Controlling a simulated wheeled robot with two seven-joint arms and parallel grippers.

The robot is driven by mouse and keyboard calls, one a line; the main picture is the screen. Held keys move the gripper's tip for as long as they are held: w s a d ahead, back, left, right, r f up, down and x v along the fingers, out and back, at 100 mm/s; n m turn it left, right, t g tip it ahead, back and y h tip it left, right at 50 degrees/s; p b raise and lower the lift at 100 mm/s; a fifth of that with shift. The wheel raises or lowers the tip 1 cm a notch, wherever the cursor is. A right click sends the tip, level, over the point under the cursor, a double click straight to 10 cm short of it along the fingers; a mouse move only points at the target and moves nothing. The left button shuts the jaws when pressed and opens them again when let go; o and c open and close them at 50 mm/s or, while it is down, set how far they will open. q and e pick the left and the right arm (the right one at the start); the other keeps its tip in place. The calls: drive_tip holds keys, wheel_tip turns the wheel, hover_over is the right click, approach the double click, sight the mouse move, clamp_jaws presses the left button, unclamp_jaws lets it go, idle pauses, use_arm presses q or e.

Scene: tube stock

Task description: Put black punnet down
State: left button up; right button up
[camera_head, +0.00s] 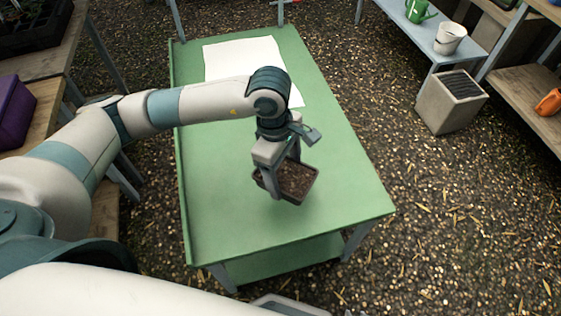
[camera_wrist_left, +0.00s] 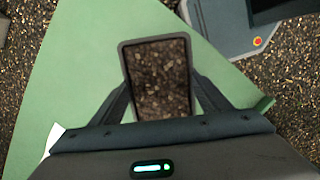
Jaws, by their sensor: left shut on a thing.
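The black punnet (camera_head: 298,181) is a small dark rectangular tray with brown, soil-like contents. My left gripper (camera_head: 285,178) points down and is shut on it, over the near half of the green table (camera_head: 225,200). The punnet looks slightly tilted in the head view; whether its base touches the tabletop I cannot tell. In the left wrist view the punnet (camera_wrist_left: 160,42) sits between the two fingers, with the green tabletop (camera_wrist_left: 85,70) around it. My right gripper is not in view.
A white sheet (camera_head: 235,57) lies on the table's far half. The tabletop around the punnet is clear. A grey planter box (camera_head: 450,103) stands on the gravel at right, below a shelf with a white pot (camera_head: 449,39). A purple crate (camera_head: 14,112) is at left.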

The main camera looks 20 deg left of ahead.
use_arm(q)
drive_tip(key=w+a+f, duration=0.1)
drive_tip(key=w, duration=0.1)
drive_tip(key=w+f, duration=0.1)
drive_tip(key=w+a+f+p, duration=0.1)
drive_tip(key=w, duration=0.1)
drive_tip(key=shift+w+a+f, duration=0.35)
drive_tip(key=shift+f, duration=0.05)
use_arm(e)
drive_tip(key=shift+w+a+r+t, duration=0.45)
drive_tip(key=shift+a+r, duration=0.1)
drive_tip(key=shift+a, duration=0.1)
use_arm(q)
drive_tip(key=shift+f, duration=0.1)
drive_tip(key=shift+f, duration=0.25)
drive_tip(key=shift+f+p, duration=0.55)
drive_tip(key=shift+f, duration=1.1)
use_arm(e)
drive_tip(key=shift+w+a+r+t+y, duration=0.3)
drive_tip(key=shift+w+a+r+t, duration=0.05)
drive_tip(key=shift+a+r+t, duration=0.15)
use_arm(q)
drive_tip(key=shift+f, duration=0.15)
use_arm(e)
drive_tip(key=shift+d+f, duration=0.1)
drive_tip(key=shift+f, duration=0.05)
